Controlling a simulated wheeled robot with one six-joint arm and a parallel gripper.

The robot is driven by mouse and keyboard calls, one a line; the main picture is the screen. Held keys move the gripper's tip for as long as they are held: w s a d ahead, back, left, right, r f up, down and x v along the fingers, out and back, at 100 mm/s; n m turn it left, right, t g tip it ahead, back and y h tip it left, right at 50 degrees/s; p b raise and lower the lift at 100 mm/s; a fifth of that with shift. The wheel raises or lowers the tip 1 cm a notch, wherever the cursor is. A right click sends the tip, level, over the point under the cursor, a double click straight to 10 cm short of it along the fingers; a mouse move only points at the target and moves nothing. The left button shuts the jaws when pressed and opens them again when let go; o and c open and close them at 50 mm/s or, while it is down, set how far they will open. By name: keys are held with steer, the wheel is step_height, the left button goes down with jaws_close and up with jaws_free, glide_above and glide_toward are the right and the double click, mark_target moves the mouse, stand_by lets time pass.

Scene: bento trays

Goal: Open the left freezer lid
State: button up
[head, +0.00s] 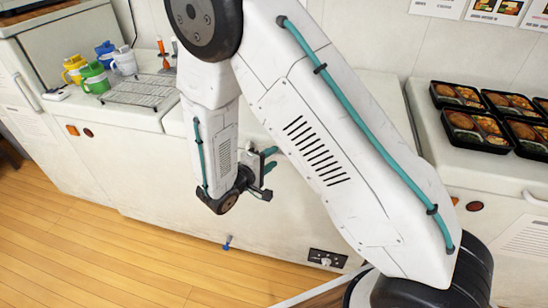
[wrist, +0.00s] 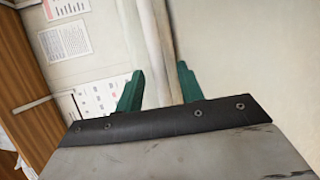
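A long white freezer-like chest (head: 150,175) stands along the wall in the head view, with an orange and a dark round fitting on its front at left. My arm hides much of its top, and I cannot tell its lid edge or handle there. My gripper (head: 269,159) is in front of this chest, with its teal fingers apart. In the wrist view my gripper (wrist: 158,88) is open, and a pale upright bar or edge (wrist: 160,45) shows between the fingers. I cannot tell whether they touch it.
Yellow, green, blue and white cups (head: 94,77) and a wire rack (head: 137,91) stand on the surface at left. Several filled bento trays (head: 475,130) lie on the white unit at right. Wooden floor (head: 80,250) is clear at front left.

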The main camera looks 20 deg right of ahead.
steer(key=shift+w+d, duration=0.25)
steer(key=shift+d, duration=0.15)
